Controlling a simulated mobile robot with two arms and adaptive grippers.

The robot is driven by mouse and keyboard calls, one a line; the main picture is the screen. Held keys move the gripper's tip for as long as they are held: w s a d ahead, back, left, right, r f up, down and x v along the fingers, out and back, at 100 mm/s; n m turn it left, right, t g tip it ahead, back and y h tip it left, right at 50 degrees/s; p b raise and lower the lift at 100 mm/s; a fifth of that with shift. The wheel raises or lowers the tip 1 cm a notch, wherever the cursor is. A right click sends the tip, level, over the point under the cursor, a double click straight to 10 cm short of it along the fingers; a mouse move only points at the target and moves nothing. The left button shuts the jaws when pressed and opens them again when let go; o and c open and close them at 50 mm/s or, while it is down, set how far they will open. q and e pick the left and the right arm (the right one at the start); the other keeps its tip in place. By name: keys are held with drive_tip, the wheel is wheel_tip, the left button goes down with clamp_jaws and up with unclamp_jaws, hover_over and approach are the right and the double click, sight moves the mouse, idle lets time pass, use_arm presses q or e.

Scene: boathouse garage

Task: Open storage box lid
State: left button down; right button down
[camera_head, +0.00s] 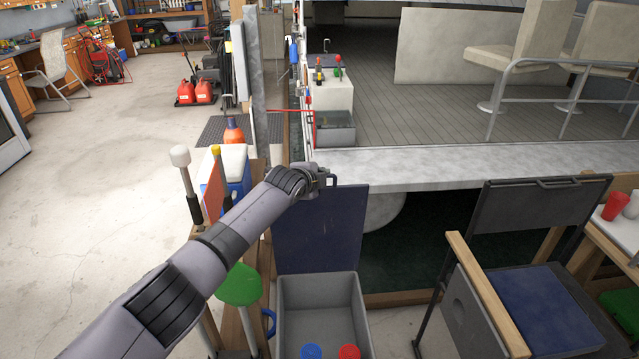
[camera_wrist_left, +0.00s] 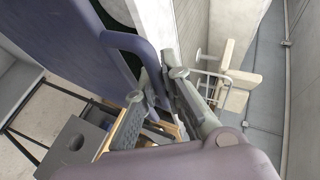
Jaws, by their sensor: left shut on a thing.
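The storage box (camera_head: 290,292) is a grey open-topped bin at the bottom centre of the head view. Its dark blue lid (camera_head: 322,232) stands upright along the box's far side, so the inside shows. A blue round thing (camera_head: 311,351) and a red round thing (camera_head: 349,351) are in the box. My left gripper (camera_head: 328,180) is at the lid's top edge, shut on the lid's handle. The left wrist view shows the blue lid (camera_wrist_left: 55,45) and its looped handle (camera_wrist_left: 130,42) running to the fingers (camera_wrist_left: 160,90). My right gripper is in neither view.
A folding chair with a blue seat (camera_head: 545,310) and wooden armrests stands right of the box. A grey ledge (camera_head: 440,165) runs behind the lid. A green rounded thing (camera_head: 239,285) and a blue-and-white cooler (camera_head: 236,165) are left, near my arm. The concrete floor at far left is clear.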

use_arm(q)
drive_tip(key=shift+w+r, duration=0.1)
drive_tip(key=shift+w, duration=0.1)
idle(0.3)
drive_tip(key=c, duration=2)
unclamp_jaws()
drive_tip(key=shift+o, duration=0.2)
drive_tip(key=v, duration=1.2)
